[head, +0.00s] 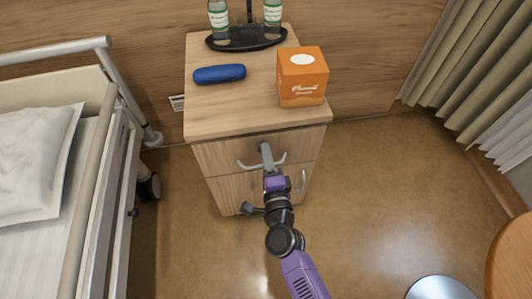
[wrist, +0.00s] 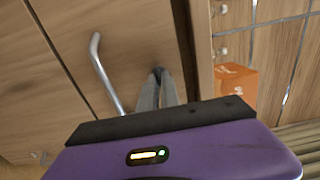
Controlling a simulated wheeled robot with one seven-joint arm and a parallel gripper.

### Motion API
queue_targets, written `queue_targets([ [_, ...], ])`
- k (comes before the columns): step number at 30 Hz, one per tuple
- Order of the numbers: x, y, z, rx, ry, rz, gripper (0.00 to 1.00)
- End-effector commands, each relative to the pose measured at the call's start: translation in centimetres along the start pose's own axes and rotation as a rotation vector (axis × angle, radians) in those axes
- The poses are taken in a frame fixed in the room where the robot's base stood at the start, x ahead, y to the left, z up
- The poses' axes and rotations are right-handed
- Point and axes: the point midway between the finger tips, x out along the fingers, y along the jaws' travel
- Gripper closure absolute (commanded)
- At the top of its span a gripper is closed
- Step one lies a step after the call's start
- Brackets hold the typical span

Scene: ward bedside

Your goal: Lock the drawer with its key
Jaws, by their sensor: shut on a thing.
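The wooden bedside cabinet's top drawer (head: 218,157) looks closed in the head view. Its curved metal handle (head: 278,163) shows on both sides of my gripper, and also in the wrist view (wrist: 103,72). My gripper (head: 265,150) is at the upper middle of the drawer front, just above the handle. In the wrist view its fingers (wrist: 158,76) are together with their tips against or very close to the front. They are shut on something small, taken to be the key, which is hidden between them. The keyhole is hidden behind the fingertips.
On the cabinet top (head: 235,109) are an orange tissue box (head: 302,82), a blue case (head: 219,74) and a black tray (head: 240,45) with two bottles. A bed (head: 75,130) stands left, curtains (head: 470,70) hang right.

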Motion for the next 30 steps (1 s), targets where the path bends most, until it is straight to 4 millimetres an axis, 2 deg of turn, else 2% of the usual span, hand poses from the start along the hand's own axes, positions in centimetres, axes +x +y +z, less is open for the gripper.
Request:
queue_targets([
  [3,0.0,0.1,-0.1,0.001,0.001,0.001,1.00],
  [4,0.0,0.1,-0.1,0.001,0.001,0.001,0.90],
  [7,0.0,0.1,-0.1,0.000,0.001,0.001,0.72],
  [16,-0.1,0.0,0.0,-0.001,0.001,0.001,0.72],
  [19,-0.6,0.1,0.0,0.000,0.001,0.002,0.72],
  [30,-6.1,0.1,-0.1,0.000,0.001,0.003,0.72],
])
